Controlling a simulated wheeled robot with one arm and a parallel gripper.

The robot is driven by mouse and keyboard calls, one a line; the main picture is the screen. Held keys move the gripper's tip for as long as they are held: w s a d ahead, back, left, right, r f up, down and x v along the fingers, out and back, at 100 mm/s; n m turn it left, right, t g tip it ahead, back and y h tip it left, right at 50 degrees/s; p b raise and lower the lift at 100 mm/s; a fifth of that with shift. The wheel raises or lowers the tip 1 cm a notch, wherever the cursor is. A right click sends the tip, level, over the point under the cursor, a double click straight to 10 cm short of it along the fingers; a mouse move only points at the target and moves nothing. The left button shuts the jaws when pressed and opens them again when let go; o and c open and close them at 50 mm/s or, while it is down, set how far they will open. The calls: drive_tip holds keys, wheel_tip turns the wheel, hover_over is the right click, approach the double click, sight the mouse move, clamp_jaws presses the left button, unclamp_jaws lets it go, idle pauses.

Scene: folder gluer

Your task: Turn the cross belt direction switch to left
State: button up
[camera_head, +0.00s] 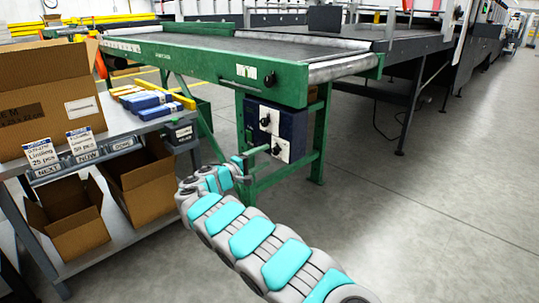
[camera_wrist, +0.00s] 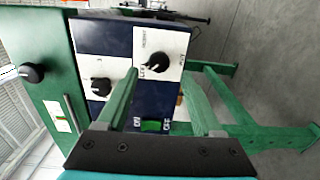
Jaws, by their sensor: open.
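A dark blue control box (camera_head: 292,124) hangs under the green conveyor's end. It carries white panels with black knobs. In the wrist view, one white panel (camera_wrist: 172,48) with small lettering and a black knob (camera_wrist: 155,65) lies ahead of my gripper (camera_wrist: 158,72); I take this knob to be the direction switch, but the lettering is too small to be sure. My gripper is open and empty, its green fingers either side of the knob in the picture; contact cannot be told. In the head view, my gripper (camera_head: 262,151) is by the box's lower panel (camera_head: 283,157).
A second knob (camera_wrist: 101,87) and a green rocker switch (camera_wrist: 152,126) are on the same box. Another black knob (camera_wrist: 32,73) is on the green conveyor frame (camera_head: 225,68). A grey shelf with cardboard boxes (camera_head: 150,185) stands left. The floor to the right is clear.

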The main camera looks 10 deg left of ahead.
drive_tip(key=v, duration=0.3)
drive_tip(key=shift+s+a+r, duration=0.1)
drive_tip(key=shift+s+a, duration=0.1)
drive_tip(key=shift+s, duration=0.05)
